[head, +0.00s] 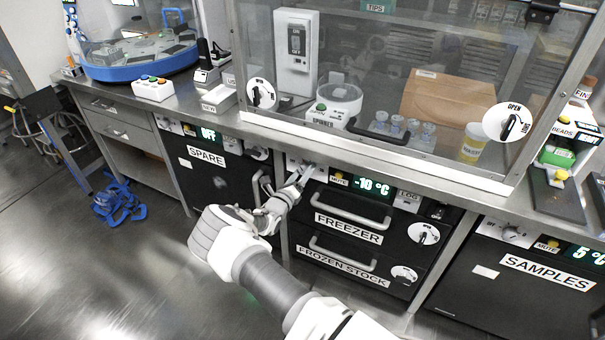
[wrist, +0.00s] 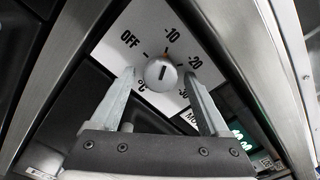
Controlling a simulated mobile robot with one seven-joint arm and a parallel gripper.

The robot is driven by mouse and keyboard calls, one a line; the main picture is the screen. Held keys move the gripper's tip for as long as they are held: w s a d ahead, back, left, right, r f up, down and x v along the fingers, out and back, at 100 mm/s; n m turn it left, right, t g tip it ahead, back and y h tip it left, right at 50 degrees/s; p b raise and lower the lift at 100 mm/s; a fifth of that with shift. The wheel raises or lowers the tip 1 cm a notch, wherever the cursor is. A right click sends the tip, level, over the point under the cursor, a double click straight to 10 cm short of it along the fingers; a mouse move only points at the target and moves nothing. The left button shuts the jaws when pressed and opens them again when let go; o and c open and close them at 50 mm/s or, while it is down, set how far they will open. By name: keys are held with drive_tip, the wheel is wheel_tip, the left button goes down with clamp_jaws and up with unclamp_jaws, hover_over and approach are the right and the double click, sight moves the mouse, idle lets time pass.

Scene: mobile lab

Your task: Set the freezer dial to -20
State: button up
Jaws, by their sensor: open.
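The freezer dial (wrist: 162,75) is a small pale round knob on a white panel, with marks for OFF, -10, -20 and -30. Its dark line stands nearly upright in the wrist view, toward the -10 mark. The freezer display (head: 371,187) reads -10 °C in the head view. My gripper (wrist: 158,74) is open, with one finger on each side of the knob; whether either finger touches it I cannot tell. In the head view my gripper (head: 307,172) is at the top left of the freezer (head: 330,203) front and hides the dial.
The bench edge (head: 400,158) overhangs the freezer panel. The freezer has a MUTE button (head: 339,174), and a drawer handle (head: 350,211) juts out below. The spare unit (head: 205,170) is to the left, the samples unit (head: 500,275) to the right.

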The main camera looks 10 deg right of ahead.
clamp_jaws()
drive_tip(key=shift+m, duration=0.3)
drive_tip(key=m, duration=1.1)
drive_tip(key=shift+w+a+p, duration=0.1)
drive_tip(key=shift+p, duration=0.2)
idle(0.4)
unclamp_jaws()
drive_tip(key=shift+a, duration=0.1)
